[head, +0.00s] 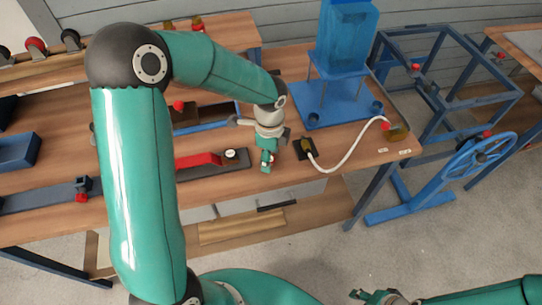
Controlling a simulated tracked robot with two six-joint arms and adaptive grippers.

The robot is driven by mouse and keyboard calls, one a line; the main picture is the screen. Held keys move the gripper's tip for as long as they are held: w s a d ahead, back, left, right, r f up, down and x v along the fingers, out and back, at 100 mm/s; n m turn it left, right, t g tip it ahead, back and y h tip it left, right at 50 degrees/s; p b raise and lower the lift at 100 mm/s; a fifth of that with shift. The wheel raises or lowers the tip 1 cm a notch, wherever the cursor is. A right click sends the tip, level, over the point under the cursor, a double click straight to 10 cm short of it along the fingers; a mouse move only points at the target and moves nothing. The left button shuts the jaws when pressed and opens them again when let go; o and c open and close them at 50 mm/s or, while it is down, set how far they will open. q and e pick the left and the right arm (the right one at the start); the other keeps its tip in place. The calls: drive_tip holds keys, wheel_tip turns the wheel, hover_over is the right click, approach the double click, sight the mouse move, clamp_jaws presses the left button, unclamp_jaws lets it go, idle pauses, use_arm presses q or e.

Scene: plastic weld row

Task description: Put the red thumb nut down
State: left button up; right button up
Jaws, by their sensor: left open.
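My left gripper (267,163) points down over the front part of the wooden bench, right of the red-handled lever. Its jaws are open. A small red piece, which looks like the red thumb nut (272,158), shows right at its fingertips. The fingers partly hide it, and I cannot tell whether it touches the bench top. My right gripper (372,297) is low at the bottom edge of the view, away from the bench; its jaws are too small and cut off to read.
A red lever (199,159) on a dark base lies left of the gripper. A small black block (304,148) with a white hose (352,150) is close on the right. A blue hopper stand (335,107) stands behind. A blue handwheel (480,155) is far right.

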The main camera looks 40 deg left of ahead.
use_arm(q)
wheel_tip(320, 180, up, 12)
drive_tip(key=shift+f, duration=0.15)
idle(0.7)
